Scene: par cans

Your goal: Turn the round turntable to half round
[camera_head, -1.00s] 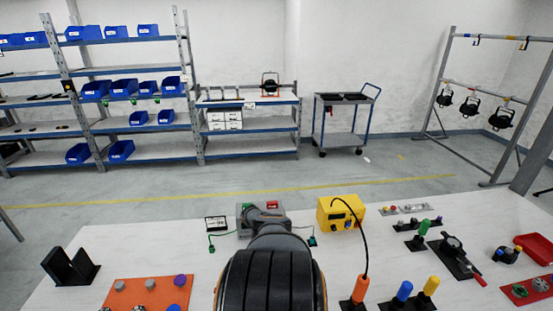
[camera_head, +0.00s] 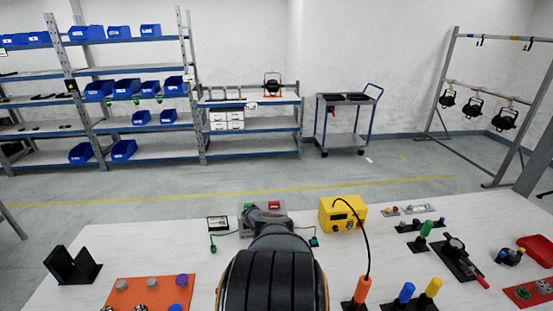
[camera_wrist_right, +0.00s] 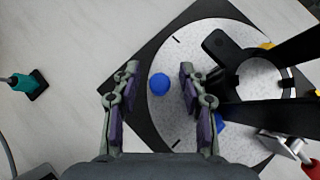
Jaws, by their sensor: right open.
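In the right wrist view the round turntable (camera_wrist_right: 190,40) is a pale speckled disc with dark marks, on a black square base (camera_wrist_right: 134,62). A blue round knob (camera_wrist_right: 159,84) stands near the disc's edge. My right gripper (camera_wrist_right: 158,72) is open, with one finger on each side of the knob. I see gaps between the knob and both fingers. A second blue piece (camera_wrist_right: 220,122) is partly hidden behind the right finger. In the head view my own arm fills the bottom middle, and I cannot make out the turntable or either gripper there.
Black parts (camera_wrist_right: 228,55) overlap the disc's right side in the wrist view. A teal piece (camera_wrist_right: 30,84) lies to the left. On the table are an orange board (camera_head: 150,292), a yellow box (camera_head: 342,213), a black stand (camera_head: 72,266) and a red tray (camera_head: 535,249).

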